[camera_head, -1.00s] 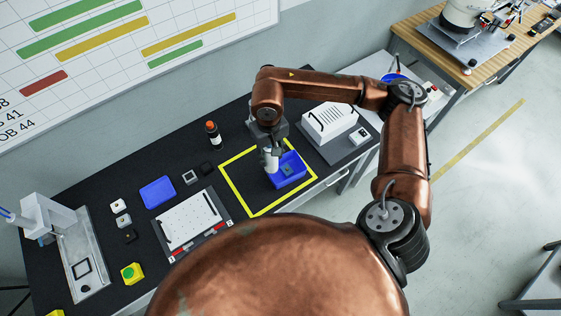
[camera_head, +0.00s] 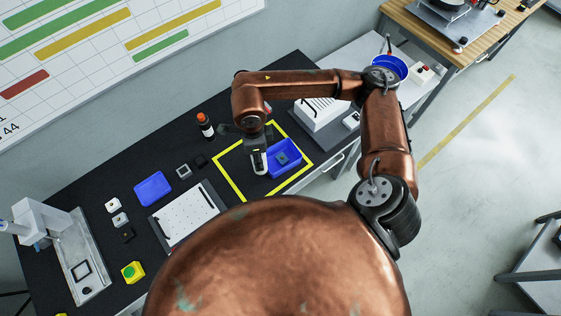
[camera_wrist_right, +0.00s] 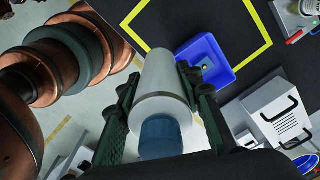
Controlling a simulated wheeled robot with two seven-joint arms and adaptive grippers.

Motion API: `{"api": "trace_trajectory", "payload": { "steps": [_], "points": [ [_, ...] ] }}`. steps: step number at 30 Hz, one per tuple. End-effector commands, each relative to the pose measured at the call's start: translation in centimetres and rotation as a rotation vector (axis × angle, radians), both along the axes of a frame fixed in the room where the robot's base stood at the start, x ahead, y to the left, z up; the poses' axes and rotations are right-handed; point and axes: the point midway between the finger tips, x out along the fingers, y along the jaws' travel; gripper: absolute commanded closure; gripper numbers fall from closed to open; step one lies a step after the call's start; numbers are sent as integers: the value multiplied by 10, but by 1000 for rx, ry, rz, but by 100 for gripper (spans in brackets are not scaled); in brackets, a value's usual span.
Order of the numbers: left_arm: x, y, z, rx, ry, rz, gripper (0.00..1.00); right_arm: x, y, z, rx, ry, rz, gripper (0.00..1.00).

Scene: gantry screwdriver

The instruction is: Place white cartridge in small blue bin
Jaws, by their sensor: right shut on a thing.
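The white cartridge (camera_head: 260,163) is held upright or nearly so in my right gripper (camera_head: 258,149), just left of the blue bin. In the right wrist view the cartridge (camera_wrist_right: 160,95) is a pale cylinder with a blue end, between the two fingers of the right gripper (camera_wrist_right: 158,82). The blue bin (camera_head: 294,163) stands inside the yellow outline on the black bench, with a small dark piece in it; it also shows in the right wrist view (camera_wrist_right: 222,75), beyond the cartridge. I cannot tell the cartridge's height above the bench. My left gripper is out of view.
Another blue bin (camera_head: 152,189) lies left on the bench, near a white perforated board (camera_head: 185,218). A dark bottle with an orange-red cap (camera_head: 205,126) stands behind. A white numbered box (camera_head: 318,113) is to the right. Bare bench lies left inside the outline.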

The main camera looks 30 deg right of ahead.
Motion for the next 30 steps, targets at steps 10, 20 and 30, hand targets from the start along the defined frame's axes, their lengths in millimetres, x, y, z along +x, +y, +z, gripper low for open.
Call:
{"api": "trace_trajectory", "payload": {
  "steps": [10,20,30],
  "points": [
    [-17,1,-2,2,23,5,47,-14,15,-9,-1,-7,-778,100],
    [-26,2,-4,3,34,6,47,-24,26,-15,-1,-11,-1400,100],
    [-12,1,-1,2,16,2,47,-16,13,-24,-4,-12,-1584,100]
  ]
}}
